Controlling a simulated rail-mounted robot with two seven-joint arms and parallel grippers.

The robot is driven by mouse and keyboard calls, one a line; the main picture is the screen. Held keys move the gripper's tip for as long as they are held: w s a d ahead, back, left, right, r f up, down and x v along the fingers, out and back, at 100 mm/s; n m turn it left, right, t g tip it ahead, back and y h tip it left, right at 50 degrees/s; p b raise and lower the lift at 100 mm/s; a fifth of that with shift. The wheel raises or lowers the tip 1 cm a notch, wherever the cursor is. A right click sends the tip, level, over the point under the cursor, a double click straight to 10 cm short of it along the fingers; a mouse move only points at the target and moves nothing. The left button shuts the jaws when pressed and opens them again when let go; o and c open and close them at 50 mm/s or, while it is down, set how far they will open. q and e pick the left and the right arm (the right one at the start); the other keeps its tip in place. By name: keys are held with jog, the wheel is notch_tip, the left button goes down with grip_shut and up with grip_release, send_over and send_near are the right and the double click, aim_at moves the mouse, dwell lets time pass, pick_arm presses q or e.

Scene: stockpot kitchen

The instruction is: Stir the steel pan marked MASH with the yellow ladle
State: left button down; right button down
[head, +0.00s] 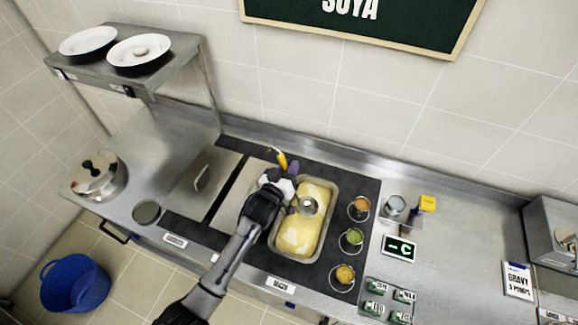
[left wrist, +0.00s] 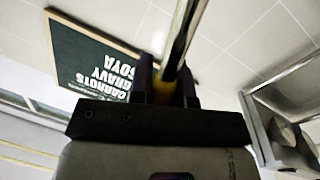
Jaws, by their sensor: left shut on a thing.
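The steel pan (head: 323,231) sits in the dark counter strip, filled with pale yellow mash (head: 297,236). The label on the counter front (head: 280,284) is too small to read surely. My left gripper (head: 279,183) is over the pan's upper left edge, shut on the yellow ladle (head: 282,160). The ladle's steel bowl (head: 308,205) is at the mash in the pan's upper half; how deep it sits I cannot tell. In the left wrist view my left gripper (left wrist: 165,88) holds the ladle's yellow part (left wrist: 163,90), with its steel shaft running upward. My right gripper is not in view.
Several small cups (head: 351,239) of sauce stand right of the pan. A lidded steel lid panel (head: 197,182) and a lidded pot (head: 98,175) are to the left. A green digital display (head: 399,248) and a grey dispenser (head: 553,235) are to the right.

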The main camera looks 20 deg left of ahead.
pick_arm(q)
notch_tip(320, 180, down, 8)
jog(key=b, duration=0.5)
dwell(0.7)
jog(key=shift+a, duration=0.15)
